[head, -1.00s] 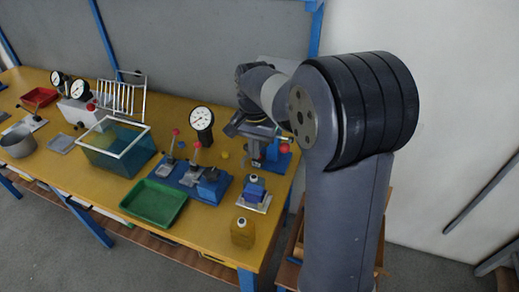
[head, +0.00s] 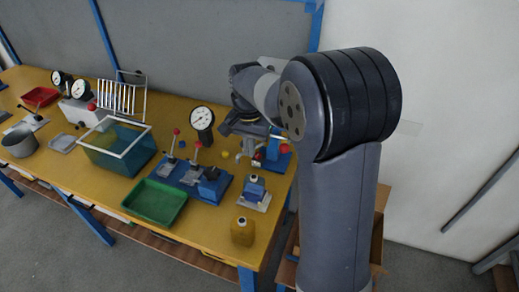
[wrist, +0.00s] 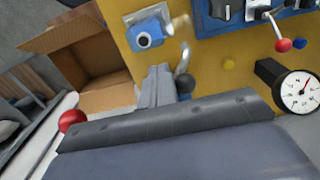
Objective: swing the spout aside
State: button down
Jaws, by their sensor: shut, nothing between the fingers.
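The spout (head: 243,149) is a small grey curved pipe at the back right of the yellow bench, just below my gripper (head: 247,128) in the head view. In the wrist view a bent metal pipe that looks like the spout (wrist: 183,58) rises beside the fingertips, with a dark round knob (wrist: 186,84) near it. My gripper (wrist: 158,75) is shut and empty, its grey fingers close to the left of the pipe. I cannot tell whether they touch it. The spout's base is partly hidden by my gripper.
A blue unit with a red knob (head: 284,148) stands right of the spout. A dial gauge (head: 202,119) and a blue lever fixture (head: 190,178) are to its left. An open cardboard box (wrist: 92,58) is beside the bench.

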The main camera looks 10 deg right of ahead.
jog(key=shift+w+a, duration=0.15)
jog(key=shift+w+a+p, duration=0.2)
jog(key=shift+w+p, duration=0.1)
dwell(0.3)
